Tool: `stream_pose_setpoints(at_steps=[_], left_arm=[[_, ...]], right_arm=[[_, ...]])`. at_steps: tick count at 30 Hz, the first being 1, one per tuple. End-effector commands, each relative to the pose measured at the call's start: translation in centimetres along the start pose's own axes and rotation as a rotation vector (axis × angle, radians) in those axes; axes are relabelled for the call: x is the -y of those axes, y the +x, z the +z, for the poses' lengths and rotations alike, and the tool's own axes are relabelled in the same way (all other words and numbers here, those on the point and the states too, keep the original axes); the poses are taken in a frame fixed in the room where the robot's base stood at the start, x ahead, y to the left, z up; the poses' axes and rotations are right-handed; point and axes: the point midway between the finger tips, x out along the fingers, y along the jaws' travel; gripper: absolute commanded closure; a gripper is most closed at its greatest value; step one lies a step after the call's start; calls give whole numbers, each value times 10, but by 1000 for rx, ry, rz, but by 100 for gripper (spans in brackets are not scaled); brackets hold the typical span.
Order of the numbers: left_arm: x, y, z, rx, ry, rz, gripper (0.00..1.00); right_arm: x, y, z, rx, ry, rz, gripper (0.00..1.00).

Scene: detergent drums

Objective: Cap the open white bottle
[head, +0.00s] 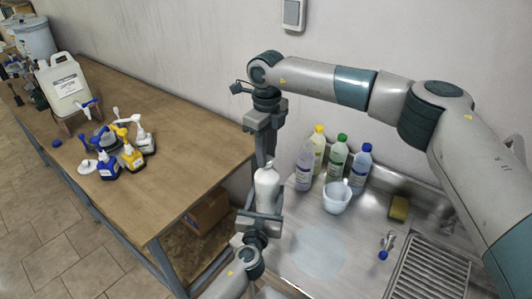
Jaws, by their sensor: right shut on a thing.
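The white bottle (266,186) is upright near the left edge of the sink counter. My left gripper (258,217) comes up from below, with its fingers on either side of the bottle's lower part. My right gripper (267,157) points straight down at the bottle's top, with its fingers shut at the neck. The cap between those fingers is mostly hidden, and I cannot tell whether it sits on the neck.
Yellow (318,145), green-capped (337,158) and blue-capped (360,168) bottles stand by a lilac one (304,167) and a white mug (337,198). The wooden table (190,140) holds pump bottles and a jerrycan (64,88).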

Motion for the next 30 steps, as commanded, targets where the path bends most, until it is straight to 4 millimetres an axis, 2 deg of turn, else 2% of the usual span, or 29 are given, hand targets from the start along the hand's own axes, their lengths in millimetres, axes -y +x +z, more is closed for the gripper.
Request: stream_pose_setpoints(at_steps=[30], left_arm=[[0, -1, -2, -3, 1, -1, 100]], right_arm=[[5, 0, -4, 29, 1519, 2, 95]])
